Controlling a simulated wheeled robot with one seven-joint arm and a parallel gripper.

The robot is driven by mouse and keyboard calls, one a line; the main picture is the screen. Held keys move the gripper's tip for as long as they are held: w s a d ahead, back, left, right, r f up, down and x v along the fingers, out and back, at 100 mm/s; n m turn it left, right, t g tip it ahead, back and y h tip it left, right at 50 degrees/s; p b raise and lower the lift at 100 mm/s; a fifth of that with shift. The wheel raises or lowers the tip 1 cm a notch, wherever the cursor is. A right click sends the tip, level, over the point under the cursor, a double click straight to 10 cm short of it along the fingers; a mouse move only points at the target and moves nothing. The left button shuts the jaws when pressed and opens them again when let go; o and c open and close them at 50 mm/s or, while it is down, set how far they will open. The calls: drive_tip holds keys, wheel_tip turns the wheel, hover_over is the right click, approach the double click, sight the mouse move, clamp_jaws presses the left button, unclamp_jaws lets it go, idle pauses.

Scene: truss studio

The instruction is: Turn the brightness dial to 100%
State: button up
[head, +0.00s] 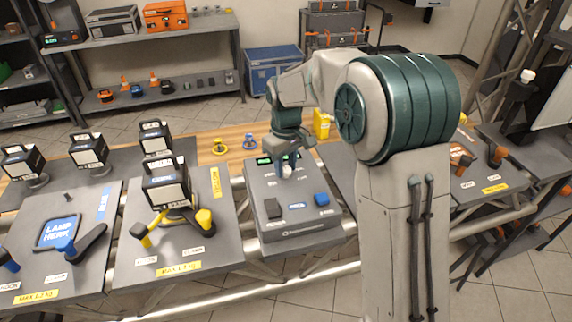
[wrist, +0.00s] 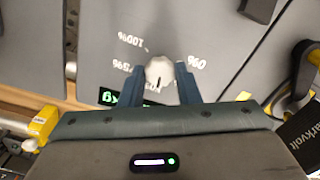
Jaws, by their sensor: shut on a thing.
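The brightness dial is a small whitish knob (wrist: 160,71) on the sloped grey face of a control box (head: 292,222). In the wrist view the face appears upside down, with a "100%" label (wrist: 130,40) up and left of the knob and a "0%" label (wrist: 196,62) to its right. Another percent label at the left is partly hidden. A short dark mark shows on the knob's lower part. My gripper (wrist: 160,82) has one blue finger on each side of the knob and is shut on it. The dial also shows below my gripper in the head view (head: 287,172).
A green display (head: 265,160) is behind the dial, partly hidden by my gripper. A lamp panel with yellow-tipped levers (head: 203,218) stands left. A yellow block (head: 321,123) is behind.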

drive_tip(key=m, duration=1.4)
drive_tip(key=shift+r+m, duration=0.1)
drive_tip(key=shift+m, duration=0.2)
drive_tip(key=m+p, duration=0.1)
drive_tip(key=m, duration=0.4)
drive_tip(key=m+p, duration=0.1)
drive_tip(key=m, duration=0.5)
drive_tip(key=shift+p, duration=0.4)
drive_tip(key=shift+m, duration=0.3)
drive_tip(key=o, duration=1)
drive_tip(key=shift+c, duration=0.2)
